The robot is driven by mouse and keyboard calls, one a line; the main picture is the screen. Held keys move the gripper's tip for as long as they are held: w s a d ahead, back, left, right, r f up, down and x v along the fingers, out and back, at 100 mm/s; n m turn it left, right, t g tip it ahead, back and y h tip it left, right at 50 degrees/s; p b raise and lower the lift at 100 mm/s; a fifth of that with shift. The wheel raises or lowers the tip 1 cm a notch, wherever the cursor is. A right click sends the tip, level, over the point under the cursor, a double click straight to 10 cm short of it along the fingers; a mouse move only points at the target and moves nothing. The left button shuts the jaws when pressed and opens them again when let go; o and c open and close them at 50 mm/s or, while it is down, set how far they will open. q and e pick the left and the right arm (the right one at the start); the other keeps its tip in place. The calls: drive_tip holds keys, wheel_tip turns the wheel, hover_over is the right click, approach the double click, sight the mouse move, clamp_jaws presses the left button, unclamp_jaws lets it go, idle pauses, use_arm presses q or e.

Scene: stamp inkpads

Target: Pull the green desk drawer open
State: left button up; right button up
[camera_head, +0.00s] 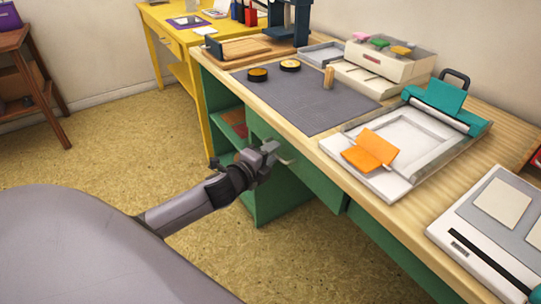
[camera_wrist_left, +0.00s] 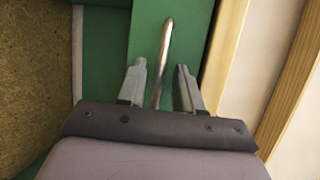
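The green desk drawer (camera_head: 314,178) is under the wooden desktop's front edge in the head view and looks shut. Its green front (camera_wrist_left: 190,35) fills the upper middle of the left wrist view. A slim metal handle (camera_wrist_left: 167,42) runs down between the two fingers there. My left gripper (camera_head: 274,156) is at the drawer front, and in the left wrist view (camera_wrist_left: 160,67) its fingers are apart, one on each side of the handle. A gap shows on both sides, so neither finger visibly presses on it. My right gripper is not in view.
The desktop (camera_head: 300,128) above holds a grey mat (camera_head: 310,100), a teal-handled press (camera_head: 440,105) and an orange folded piece (camera_head: 370,150). Open green shelving (camera_head: 228,118) is left of the drawer. The floor (camera_head: 130,145) in front of the desk is clear.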

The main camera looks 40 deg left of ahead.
use_arm(q)
drive_tip(key=shift+w, duration=0.1)
clamp_jaws()
idle(1.4)
